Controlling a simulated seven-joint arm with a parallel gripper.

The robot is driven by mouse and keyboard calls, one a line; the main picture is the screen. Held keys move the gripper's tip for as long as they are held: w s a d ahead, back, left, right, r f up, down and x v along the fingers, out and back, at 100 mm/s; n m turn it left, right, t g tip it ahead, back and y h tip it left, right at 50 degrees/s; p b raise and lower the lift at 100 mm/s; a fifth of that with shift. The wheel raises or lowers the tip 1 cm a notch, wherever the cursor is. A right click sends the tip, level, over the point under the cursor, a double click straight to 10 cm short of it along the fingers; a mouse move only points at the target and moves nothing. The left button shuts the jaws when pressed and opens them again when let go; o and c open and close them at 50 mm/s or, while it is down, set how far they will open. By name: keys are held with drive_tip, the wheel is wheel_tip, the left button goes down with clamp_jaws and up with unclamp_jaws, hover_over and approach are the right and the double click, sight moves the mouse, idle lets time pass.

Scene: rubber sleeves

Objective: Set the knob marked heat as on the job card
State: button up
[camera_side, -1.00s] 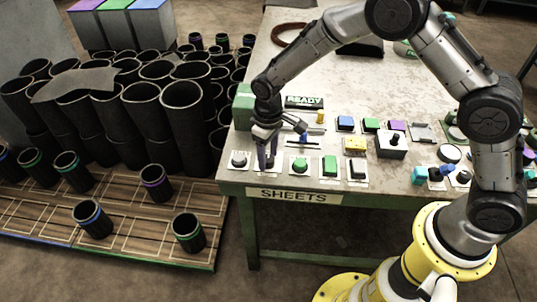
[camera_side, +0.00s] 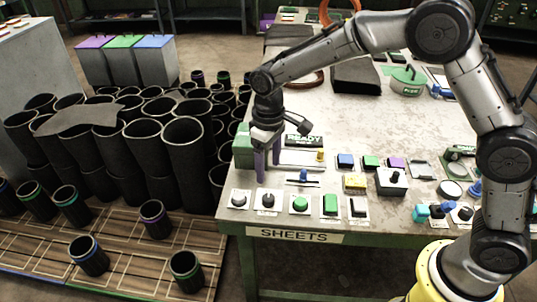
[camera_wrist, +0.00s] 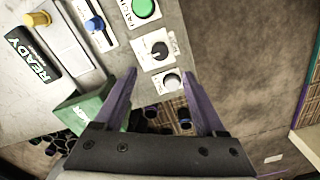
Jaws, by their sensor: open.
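I cannot read which is marked heat. No job card is readable. My gripper (camera_side: 268,174) points down with its purple fingers apart and empty, clear of both knobs. In the wrist view, the grey knob appears near the middle of the gap between the fingertips (camera_wrist: 160,74).
A slider with a blue handle (camera_side: 303,175) and a READY sign (camera_side: 304,141) are behind. Black sleeves (camera_side: 184,150) stand left of the table.

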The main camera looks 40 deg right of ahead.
drive_tip(key=shift+r, duration=1.55)
drive_tip(key=s+d+r+m+t, duration=0.1)
drive_tip(key=s+d+r, duration=0.2)
drive_tip(key=r, duration=0.2)
drive_tip(key=s+d+r+t, duration=0.1)
drive_tip(key=s+d+r, duration=0.15)
drive_tip(key=r, duration=0.25)
drive_tip(key=s+d+r+m+t, duration=0.1)
drive_tip(key=s+d+r+t, duration=0.15)
drive_tip(key=r, duration=0.35)
drive_tip(key=s+d+r+m+t, duration=0.1)
drive_tip(key=s+d, duration=0.2)
drive_tip(key=s, duration=0.3)
drive_tip(key=s+d, duration=0.3)
drive_tip(key=s, duration=0.3)
drive_tip(key=s+f, duration=0.6)
drive_tip(key=s, duration=0.2)
drive_tip(key=shift+d+m, duration=0.2)
drive_tip(key=shift+m, duration=0.2)
